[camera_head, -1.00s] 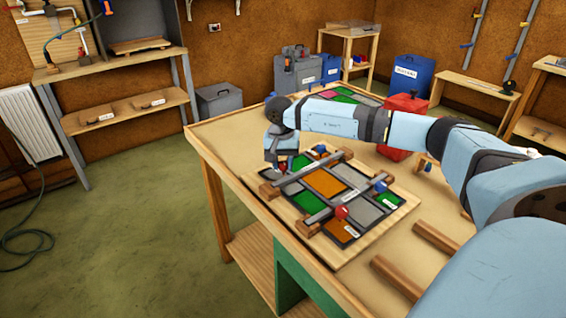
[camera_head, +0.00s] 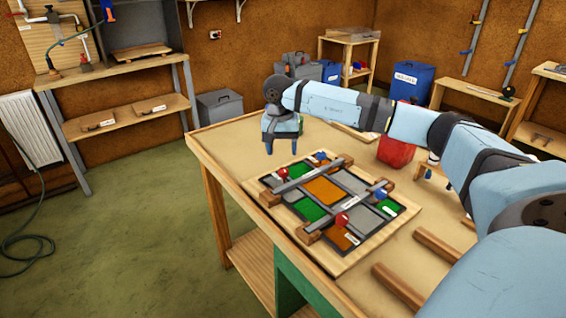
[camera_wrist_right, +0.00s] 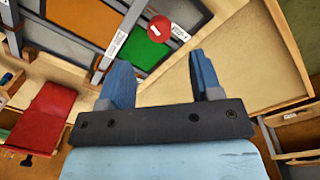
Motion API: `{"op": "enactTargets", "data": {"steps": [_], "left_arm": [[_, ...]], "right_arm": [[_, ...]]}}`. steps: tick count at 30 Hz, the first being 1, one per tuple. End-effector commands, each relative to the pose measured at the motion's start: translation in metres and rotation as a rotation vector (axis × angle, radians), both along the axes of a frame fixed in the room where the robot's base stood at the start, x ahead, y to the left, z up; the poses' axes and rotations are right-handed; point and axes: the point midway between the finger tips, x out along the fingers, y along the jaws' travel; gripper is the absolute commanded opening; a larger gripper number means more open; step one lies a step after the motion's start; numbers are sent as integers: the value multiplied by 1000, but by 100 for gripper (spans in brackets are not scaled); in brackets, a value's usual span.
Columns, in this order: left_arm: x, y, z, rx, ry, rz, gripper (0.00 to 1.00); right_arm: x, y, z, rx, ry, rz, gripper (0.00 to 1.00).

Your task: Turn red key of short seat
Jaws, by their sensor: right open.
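The leaded panel (camera_head: 349,238) lies on the workbench, with orange, green and grey panes, grey bars and wooden blocks. One red key (camera_head: 283,173) is at the panel's far left side. Another red key (camera_head: 342,219) is at the near edge. Blue keys (camera_head: 321,156) (camera_head: 381,194) sit on the other sides. The labels are too small to read, so I cannot tell which seat is short. My right gripper (camera_head: 281,151) is open and empty above the bench, just beyond the far-left red key. In the right wrist view, a red key (camera_wrist_right: 159,28) shows beyond the open fingers (camera_wrist_right: 160,78).
Wooden strips (camera_head: 398,283) lie at the bench's near right. Bare bench top (camera_head: 232,138) is free left of the gripper. Shelves (camera_head: 125,112) stand at the left wall.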

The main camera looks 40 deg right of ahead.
Motion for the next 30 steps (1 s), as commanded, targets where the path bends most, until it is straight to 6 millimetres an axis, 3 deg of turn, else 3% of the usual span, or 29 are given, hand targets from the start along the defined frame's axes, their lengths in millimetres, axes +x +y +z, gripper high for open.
{"op": "enactTargets", "data": {"steps": [3, 10, 30], "left_arm": [[0, 0, 0, 0, 3, 0, 43], [-1, 1, -1, 1, 8, 1, 43], [0, 1, 1, 0, 3, 2, 43]], "right_arm": [[2, 1, 28, 0, -3, 1, 59], [2, 2, 58, 0, 0, 1, 59], [2, 2, 64, 0, 0, 1, 59]]}}
